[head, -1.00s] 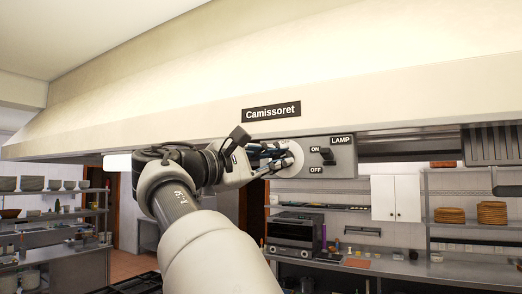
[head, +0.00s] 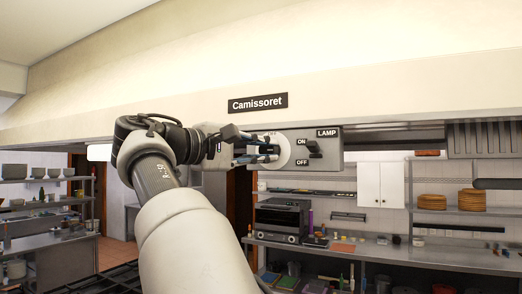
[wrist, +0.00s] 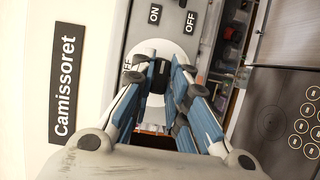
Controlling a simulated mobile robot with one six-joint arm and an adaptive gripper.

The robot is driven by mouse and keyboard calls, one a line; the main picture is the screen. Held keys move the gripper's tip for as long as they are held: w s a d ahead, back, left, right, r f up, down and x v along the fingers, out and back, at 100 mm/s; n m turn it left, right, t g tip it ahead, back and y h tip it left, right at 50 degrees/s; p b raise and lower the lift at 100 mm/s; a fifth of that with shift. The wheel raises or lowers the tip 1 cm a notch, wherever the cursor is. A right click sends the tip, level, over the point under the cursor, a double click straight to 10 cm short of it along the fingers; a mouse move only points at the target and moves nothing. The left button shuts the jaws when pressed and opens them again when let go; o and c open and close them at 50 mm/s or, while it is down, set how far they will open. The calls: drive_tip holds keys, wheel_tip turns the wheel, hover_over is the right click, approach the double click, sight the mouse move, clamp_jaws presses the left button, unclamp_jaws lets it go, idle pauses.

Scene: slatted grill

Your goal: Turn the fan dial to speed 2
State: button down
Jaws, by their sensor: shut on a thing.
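The fan dial is a round white disc (head: 285,152) with a dark raised grip (wrist: 158,76), on a grey control panel (head: 328,139) under the hood. Part of the lettering "OFF" shows on the disc's left side in the wrist view, partly covered by a finger. My gripper (head: 272,150) reaches the dial from the left in the head view. In the wrist view my gripper (wrist: 161,72) has its two blue-and-grey fingers on either side of the dark grip, shut on it. The fingers and arm hide much of the dial, so its speed setting cannot be read.
A lamp switch (head: 315,149) marked ON and OFF sits just right of the dial. A black "Camissoret" sign (head: 258,103) is on the hood above. Shelves and a counter with a toaster oven (head: 281,220) stand farther back, below the hood.

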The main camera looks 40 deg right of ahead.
drive_tip(key=c, duration=1.6)
unclamp_jaws()
drive_tip(key=shift+o, duration=0.2)
drive_tip(key=a, duration=1.2)
